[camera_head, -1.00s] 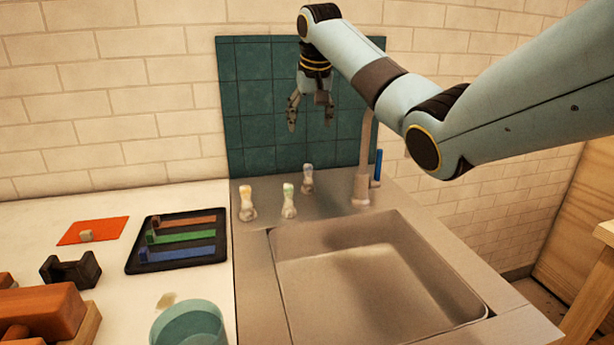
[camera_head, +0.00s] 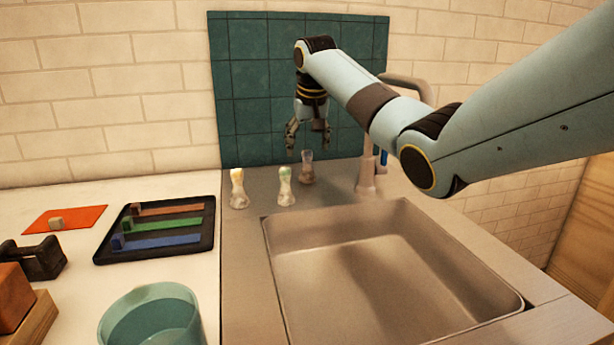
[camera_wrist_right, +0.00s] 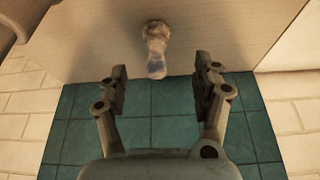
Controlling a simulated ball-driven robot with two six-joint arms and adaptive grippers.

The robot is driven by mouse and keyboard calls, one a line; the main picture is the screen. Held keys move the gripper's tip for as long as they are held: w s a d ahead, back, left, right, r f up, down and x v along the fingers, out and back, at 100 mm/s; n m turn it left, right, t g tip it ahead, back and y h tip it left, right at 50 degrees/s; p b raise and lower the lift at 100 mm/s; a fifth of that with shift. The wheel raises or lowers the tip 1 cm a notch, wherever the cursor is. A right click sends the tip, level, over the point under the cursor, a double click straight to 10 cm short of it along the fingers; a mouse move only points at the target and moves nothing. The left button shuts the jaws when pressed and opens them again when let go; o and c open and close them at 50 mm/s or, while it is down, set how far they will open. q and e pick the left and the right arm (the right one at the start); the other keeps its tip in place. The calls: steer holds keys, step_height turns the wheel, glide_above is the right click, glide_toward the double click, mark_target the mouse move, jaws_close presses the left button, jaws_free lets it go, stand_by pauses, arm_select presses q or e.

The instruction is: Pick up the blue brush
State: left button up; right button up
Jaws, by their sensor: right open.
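The blue brush (camera_head: 307,167) is a small pale waisted piece on the steel counter behind the sink, the rearmost of three alike. Its blue mark shows in the right wrist view (camera_wrist_right: 157,48), where it lies between and just beyond the fingertips. My right gripper (camera_head: 308,140) points down just above the brush. Its fingers are open and spread to either side, and it holds nothing. The gap between fingertips and brush is hard to judge. My left gripper is not in view.
A yellow-marked piece (camera_head: 238,188) and a green-marked piece (camera_head: 285,186) stand to the left. A tap (camera_head: 367,175) rises close on the right. The sink basin (camera_head: 350,270) is empty. A black tray (camera_head: 108,255), an orange mat (camera_head: 80,218) and a teal container (camera_head: 110,325) occupy the white counter.

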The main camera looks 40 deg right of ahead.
mark_target(307, 167)
steer(key=x, duration=0.3)
steer(key=b+x, duration=0.1)
steer(key=x, duration=0.4)
steer(key=shift+w+d+f, duration=0.1)
steer(key=shift+d+f, duration=0.15)
steer(key=shift+d, duration=0.15)
steer(key=c, duration=1.3)
steer(key=shift+o, duration=0.2)
steer(key=shift+r, duration=0.1)
